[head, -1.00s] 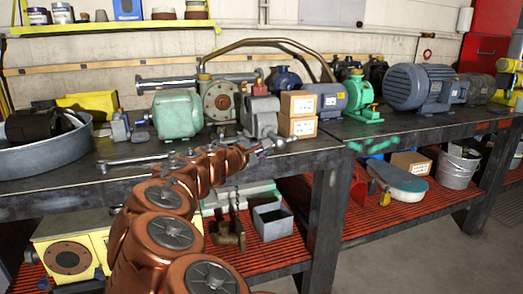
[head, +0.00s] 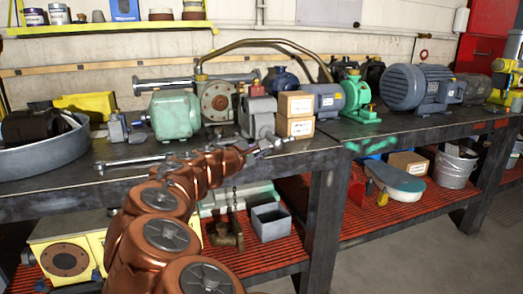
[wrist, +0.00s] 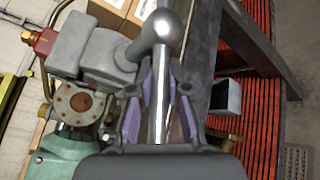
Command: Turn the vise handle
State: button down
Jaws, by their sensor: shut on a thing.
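The grey vise (head: 258,117) stands at the front edge of the bench. In the wrist view its body (wrist: 105,55) is upper left. The vise handle (wrist: 158,105) is a shiny metal bar with a round ball (wrist: 160,28) at its upper end. My gripper (wrist: 160,95) is shut on the handle, with a purple-grey finger pad on each side of the bar. In the head view my gripper (head: 262,146) is at the front of the vise, and my wrist partly hides the handle there.
Below, the red slatted shelf (head: 275,255) holds a grey open box (head: 271,222).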

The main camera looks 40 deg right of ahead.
jog(key=shift+w+a+r, duration=0.15)
jog(key=shift+w+r, duration=0.1)
jog(key=c, duration=1.2)
grip_release()
jog(key=shift+f, duration=0.25)
jog(key=shift+o, duration=0.2)
jog(key=shift+s+a+r, duration=0.15)
jog(key=shift+a, duration=0.3)
jog(key=v, duration=0.7)
jog(key=shift+s+a+r+p, duration=0.25)
jog(key=shift+a+r+p, duration=0.05)
jog(key=shift+p, duration=0.1)
jog(key=shift+p, duration=0.3)
jog(key=shift+a, duration=0.1)
jog(key=v, duration=1.1)
jog(key=shift+s+a, duration=0.2)
jog(key=shift+a, duration=0.2)
